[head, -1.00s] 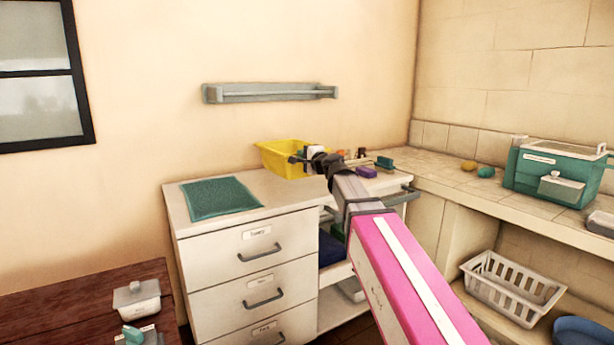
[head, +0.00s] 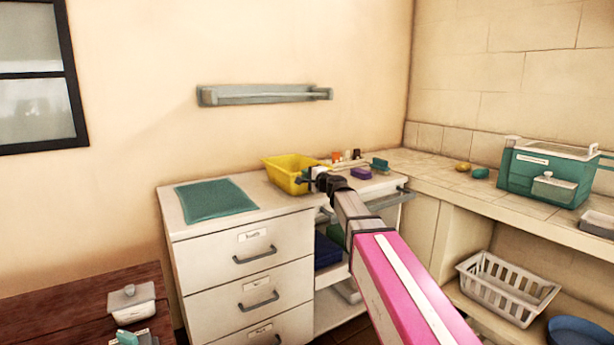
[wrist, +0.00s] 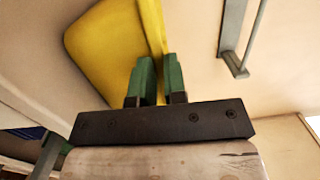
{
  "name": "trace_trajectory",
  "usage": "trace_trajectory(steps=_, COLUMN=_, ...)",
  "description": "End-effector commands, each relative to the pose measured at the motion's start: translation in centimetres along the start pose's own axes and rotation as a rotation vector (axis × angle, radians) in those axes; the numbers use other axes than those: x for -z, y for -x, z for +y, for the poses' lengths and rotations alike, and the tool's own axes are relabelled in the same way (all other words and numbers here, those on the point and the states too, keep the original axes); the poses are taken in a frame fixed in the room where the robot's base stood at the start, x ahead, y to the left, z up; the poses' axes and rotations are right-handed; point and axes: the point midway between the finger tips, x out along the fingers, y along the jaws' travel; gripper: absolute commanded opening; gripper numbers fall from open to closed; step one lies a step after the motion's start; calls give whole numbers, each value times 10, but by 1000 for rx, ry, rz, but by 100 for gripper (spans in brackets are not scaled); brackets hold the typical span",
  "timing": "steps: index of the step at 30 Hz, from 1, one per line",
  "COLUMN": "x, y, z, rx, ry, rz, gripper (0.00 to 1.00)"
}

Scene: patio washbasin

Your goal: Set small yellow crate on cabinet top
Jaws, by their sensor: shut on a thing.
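The small yellow crate (head: 284,176) is upright at the back of the white cabinet top (head: 262,190), to the right of the teal mat. It looks very low over the top or on it; I cannot tell whether its base touches. My gripper (head: 310,181) is at the crate's right side in the head view. In the wrist view, the green fingers of my gripper (wrist: 158,80) are shut on the wall of the yellow crate (wrist: 112,50). The crate's inside is mostly hidden.
A teal mat (head: 215,200) lies on the cabinet top's left part. A purple block (head: 361,174), a green item (head: 380,164) and several small bottles stand to the right of the crate. A grey wall rail (head: 265,95) hangs above. A tiled counter (head: 440,170) adjoins at right.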

Motion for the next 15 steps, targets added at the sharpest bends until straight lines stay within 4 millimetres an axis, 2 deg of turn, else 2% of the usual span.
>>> trace_trajectory(steps=4, x=0, y=0, z=0, rx=0, ry=1, rz=0, gripper=0)
trace_trajectory(steps=5, x=0, y=0, z=0, rx=0, ry=1, rz=0, gripper=19)
trace_trajectory(steps=6, x=0, y=0, z=0, rx=0, ry=1, rz=0, gripper=32)
trace_trajectory(steps=7, x=0, y=0, z=0, rx=0, ry=1, rz=0, gripper=38)
trace_trajectory(steps=15, x=0, y=0, z=0, rx=0, ry=0, rz=0, gripper=38)
